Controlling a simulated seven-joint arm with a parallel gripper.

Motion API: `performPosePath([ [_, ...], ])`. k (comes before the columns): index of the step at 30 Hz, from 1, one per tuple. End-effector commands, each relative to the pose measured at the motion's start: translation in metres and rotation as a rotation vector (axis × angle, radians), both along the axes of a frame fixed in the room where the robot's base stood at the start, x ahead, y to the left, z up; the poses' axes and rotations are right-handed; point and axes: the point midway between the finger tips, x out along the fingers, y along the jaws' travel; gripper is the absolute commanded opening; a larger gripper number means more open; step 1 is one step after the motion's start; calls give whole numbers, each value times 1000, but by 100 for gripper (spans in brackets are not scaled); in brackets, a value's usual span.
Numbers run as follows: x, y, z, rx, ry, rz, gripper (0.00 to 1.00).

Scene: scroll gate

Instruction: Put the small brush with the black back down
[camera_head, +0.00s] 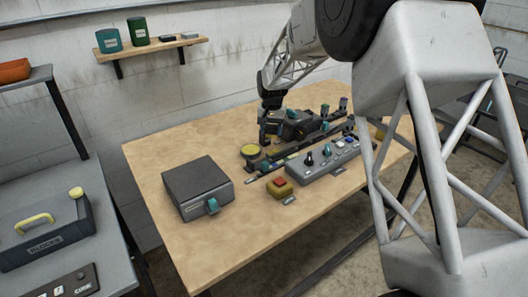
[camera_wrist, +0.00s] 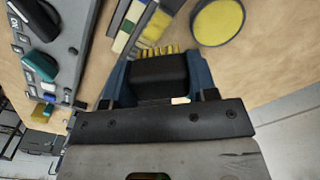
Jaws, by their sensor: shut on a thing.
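The small brush (camera_wrist: 158,75) with a black back and yellow bristles is between the blue fingers of my gripper (camera_wrist: 158,68) in the wrist view. The bristles point away from the wrist, toward the table top (camera_head: 190,145). My gripper is shut on the brush's sides. In the head view my gripper (camera_head: 264,138) is low over the far part of the table, beside a round yellow pad (camera_head: 250,149). The brush cannot be made out clearly there, and I cannot tell whether it touches the table.
The round yellow pad also shows in the wrist view (camera_wrist: 218,20), close to the brush. A striped strip (camera_wrist: 128,28) lies on the other side. A grey knob panel (camera_head: 322,160), a yellow block with a red button (camera_head: 280,187) and a dark box (camera_head: 197,187) stand nearby.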

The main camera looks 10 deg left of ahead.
Motion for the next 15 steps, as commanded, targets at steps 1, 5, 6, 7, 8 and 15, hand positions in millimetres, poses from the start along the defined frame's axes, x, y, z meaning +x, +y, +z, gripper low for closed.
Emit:
performPosePath([
  [1,-2,1,0,0,0,-5,34],
  [5,-11,4,-2,0,-1,-35,34],
  [6,-15,5,-3,0,0,-50,34],
  [7,-19,7,-4,0,0,-63,34],
  [8,-24,8,-5,0,0,-78,34],
  [15,-72,20,-18,0,1,-248,34],
])
